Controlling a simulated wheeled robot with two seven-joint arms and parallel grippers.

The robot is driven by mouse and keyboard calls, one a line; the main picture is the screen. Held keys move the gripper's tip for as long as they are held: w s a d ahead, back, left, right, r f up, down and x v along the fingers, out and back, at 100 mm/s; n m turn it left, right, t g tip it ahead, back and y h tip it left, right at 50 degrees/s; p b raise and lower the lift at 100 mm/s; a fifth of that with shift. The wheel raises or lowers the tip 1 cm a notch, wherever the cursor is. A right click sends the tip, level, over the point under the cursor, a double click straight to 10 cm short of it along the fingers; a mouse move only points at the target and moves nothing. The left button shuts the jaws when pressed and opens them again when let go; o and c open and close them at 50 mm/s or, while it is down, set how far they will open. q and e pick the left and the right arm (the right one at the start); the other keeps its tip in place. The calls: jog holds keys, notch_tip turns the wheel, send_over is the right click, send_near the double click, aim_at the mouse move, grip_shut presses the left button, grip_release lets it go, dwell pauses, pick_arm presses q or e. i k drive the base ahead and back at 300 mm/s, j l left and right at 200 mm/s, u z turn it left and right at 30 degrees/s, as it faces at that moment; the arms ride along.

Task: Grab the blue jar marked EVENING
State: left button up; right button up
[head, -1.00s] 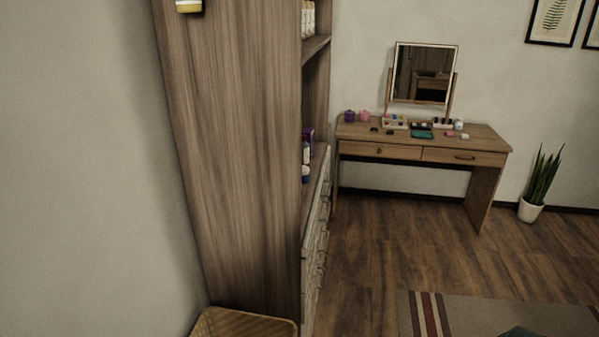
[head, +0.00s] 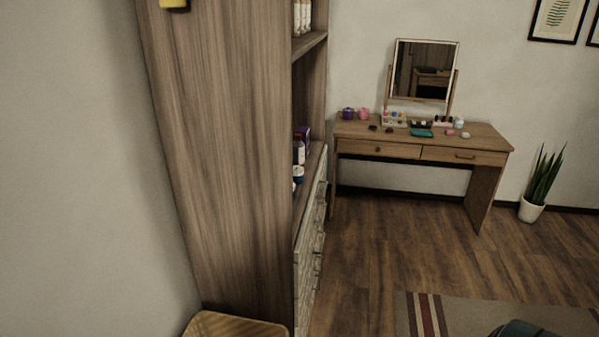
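I cannot read the word EVENING on anything in view. A small blue and white container (head: 298,172) stands on the open shelf of the wooden cabinet (head: 225,150), partly hidden by the cabinet's side panel. It is too small to tell whether it is the jar. A dark bottle with a white label (head: 299,152) and a purple box (head: 303,137) stand behind it. Neither of my grippers is in view.
A dressing table (head: 385,133) with a mirror (head: 425,70) and several small cosmetics stands at the back wall. A potted plant (head: 532,210) is at right. A woven basket (head: 235,325) sits by the cabinet. Wooden floor (head: 385,245) is open before a striped rug (head: 470,315).

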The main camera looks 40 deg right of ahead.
aim_at(298, 170)
jog(key=i+l, duration=0.15)
jog(key=l, duration=0.65)
jog(key=i+l+u, duration=0.1)
jog(key=l, duration=0.7)
jog(key=i+l, duration=0.2)
jog(key=l, duration=0.6)
jog(key=i+l+u, duration=0.1)
jog(key=l, duration=0.7)
jog(key=i+l, duration=0.15)
jog(key=l, duration=0.65)
jog(key=i+l+u, duration=0.1)
jog(key=l, duration=1.55)
jog(key=i+u, duration=0.05)
